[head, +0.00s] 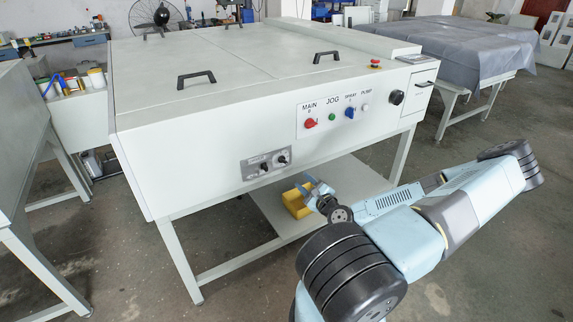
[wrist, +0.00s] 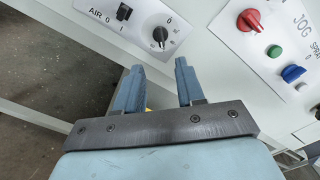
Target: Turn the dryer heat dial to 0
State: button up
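The dial (wrist: 160,35) is a small black knob on a pale panel, with a printed 0 at its upper right. The same panel carries a black switch marked AIR (wrist: 123,12) to the left of the dial. In the head view the dial (head: 282,159) sits on the right of a grey panel, low on the white machine's front. My gripper (wrist: 158,67) is open and empty, its two blue fingers apart, just short of the dial and not touching it. The head view shows my gripper (head: 318,188) below and right of the panel. The dial's exact setting is too small to read.
The white machine (head: 190,135) has another panel to the right with a red knob (wrist: 249,20), a green button (wrist: 274,51) and a blue knob (wrist: 292,73). A yellow object (head: 296,203) is on the shelf underneath. The space before the dial is clear.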

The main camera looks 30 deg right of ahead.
aim_at(285, 162)
jog(key=w, duration=1.3)
jog(key=shift+w+a, duration=0.25)
jog(key=shift+w, duration=0.05)
jog(key=shift+c, duration=0.2)
jog(key=c, duration=0.6)
jog(key=shift+d, duration=0.15)
jog(key=shift+c, duration=0.2)
